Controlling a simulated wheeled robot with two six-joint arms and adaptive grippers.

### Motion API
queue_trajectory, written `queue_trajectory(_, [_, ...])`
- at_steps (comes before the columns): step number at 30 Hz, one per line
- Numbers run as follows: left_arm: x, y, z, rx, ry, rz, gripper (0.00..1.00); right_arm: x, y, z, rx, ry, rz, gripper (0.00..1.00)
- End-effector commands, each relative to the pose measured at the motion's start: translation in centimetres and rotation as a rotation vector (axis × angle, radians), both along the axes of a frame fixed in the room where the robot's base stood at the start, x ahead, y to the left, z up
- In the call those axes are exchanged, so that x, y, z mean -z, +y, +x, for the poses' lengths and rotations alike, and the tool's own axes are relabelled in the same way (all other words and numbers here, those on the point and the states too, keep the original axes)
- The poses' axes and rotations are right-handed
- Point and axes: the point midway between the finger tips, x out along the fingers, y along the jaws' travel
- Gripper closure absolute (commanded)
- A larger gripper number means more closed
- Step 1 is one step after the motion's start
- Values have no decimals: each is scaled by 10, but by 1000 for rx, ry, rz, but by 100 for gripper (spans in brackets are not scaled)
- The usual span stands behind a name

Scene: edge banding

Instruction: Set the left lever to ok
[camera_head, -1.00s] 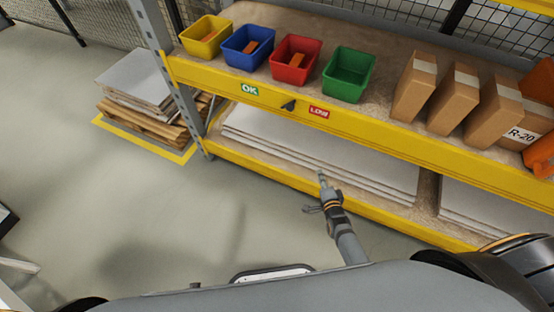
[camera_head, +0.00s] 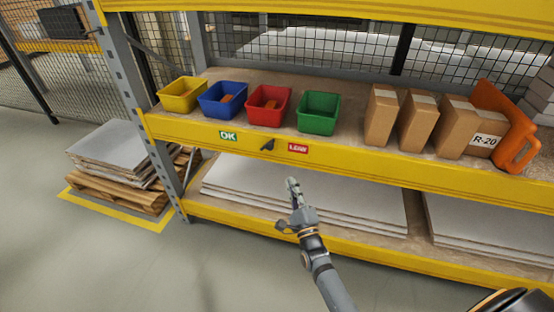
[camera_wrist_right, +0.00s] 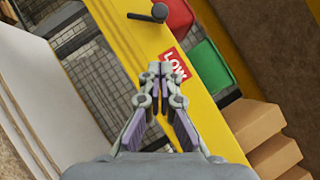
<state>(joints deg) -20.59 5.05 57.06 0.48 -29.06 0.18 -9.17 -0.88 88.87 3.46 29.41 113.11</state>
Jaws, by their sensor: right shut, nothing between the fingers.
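A small dark lever (camera_head: 268,145) sits on the yellow front beam between the green OK label (camera_head: 228,136) and the red LOW label (camera_head: 298,149). I cannot tell exactly which way it points. It also shows at the top of the right wrist view (camera_wrist_right: 148,16), with the LOW label (camera_wrist_right: 174,65) nearer the fingers. My right gripper (camera_head: 292,184) is shut and empty, below and slightly right of the lever in the head view. Its fingertips (camera_wrist_right: 160,70) appear beside the LOW label in the wrist view, apart from the lever. My left gripper is out of view.
Yellow (camera_head: 181,95), blue (camera_head: 222,99), red (camera_head: 268,105) and green (camera_head: 318,113) bins stand above the beam. Cardboard boxes (camera_head: 382,116) and an orange piece (camera_head: 507,125) stand to the right. White sheets (camera_head: 350,206) lie on the lower shelf.

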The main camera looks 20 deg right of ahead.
Motion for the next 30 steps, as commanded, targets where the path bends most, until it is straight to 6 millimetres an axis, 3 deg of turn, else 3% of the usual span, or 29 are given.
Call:
queue_trajectory(10, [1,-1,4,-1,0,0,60,-24,-3,72,0,0,0,100])
queue_trajectory(18, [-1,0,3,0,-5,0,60,-42,19,90,0,2,1,100])
queue_trajectory(30, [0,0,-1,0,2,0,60,-44,22,92,0,2,0,100])
